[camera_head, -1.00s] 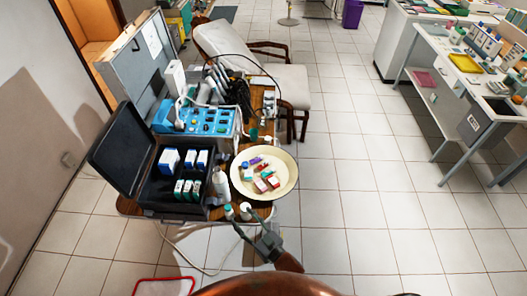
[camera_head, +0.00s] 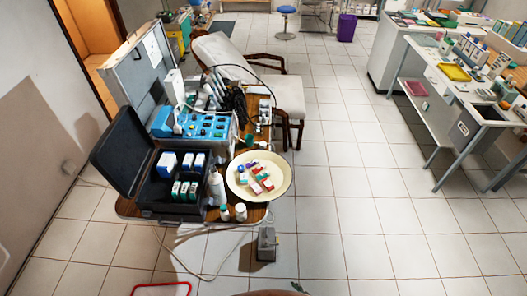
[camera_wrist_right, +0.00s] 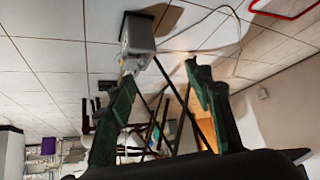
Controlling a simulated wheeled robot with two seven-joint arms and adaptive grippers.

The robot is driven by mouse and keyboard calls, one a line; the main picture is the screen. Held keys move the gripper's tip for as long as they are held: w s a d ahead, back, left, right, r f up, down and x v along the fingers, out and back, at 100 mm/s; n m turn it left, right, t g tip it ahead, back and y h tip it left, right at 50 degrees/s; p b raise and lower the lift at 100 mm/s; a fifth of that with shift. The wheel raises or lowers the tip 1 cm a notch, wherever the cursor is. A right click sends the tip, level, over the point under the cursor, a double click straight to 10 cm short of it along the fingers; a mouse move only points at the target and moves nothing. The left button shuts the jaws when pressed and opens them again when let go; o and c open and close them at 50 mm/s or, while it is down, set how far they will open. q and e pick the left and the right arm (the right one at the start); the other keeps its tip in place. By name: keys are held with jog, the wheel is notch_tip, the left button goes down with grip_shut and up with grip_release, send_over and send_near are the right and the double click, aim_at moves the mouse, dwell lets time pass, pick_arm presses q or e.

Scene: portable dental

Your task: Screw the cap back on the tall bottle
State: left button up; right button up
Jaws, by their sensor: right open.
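A tall white bottle (camera_head: 217,187) stands upright on the wooden cart top, between the black case and the round tray; whether a cap sits on it is too small to tell. Two short white bottles stand in front of it at the cart's front edge: one with a teal top (camera_head: 225,212), one with a white top (camera_head: 240,212). I cannot make out a loose cap. My right gripper (camera_wrist_right: 160,72) is open and empty in the right wrist view, its two green fingers apart. My left gripper is not in view.
The round cream tray (camera_head: 236,190) holds several small boxes. The open black case (camera_head: 125,150) with boxes and a blue unit (camera_head: 190,125) fill the cart's left and back. A grey box (camera_head: 267,246) with a cable is on the floor before the cart. Floor at right is clear.

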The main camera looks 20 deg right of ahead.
jog(key=s+d+f+g, duration=0.2)
jog(key=s+d+f, duration=0.2)
jog(key=s, duration=0.6)
jog(key=s+d+f+m+g+h, duration=0.1)
jog(key=s+d+f+g, duration=0.2)
jog(key=s, duration=0.8)
jog(key=s+d+f+g+h, duration=0.1)
jog(key=s+d+f, duration=0.4)
jog(key=s, duration=0.5)
notch_tip(320, 180, down, 2)
jog(key=shift+s+d+f+m+g, duration=0.2)
jog(key=shift+s+f+m+g, duration=0.15)
jog(key=shift+g, duration=0.35)
jog(key=shift+w+r, duration=0.1)
jog(key=shift+c, duration=0.4)
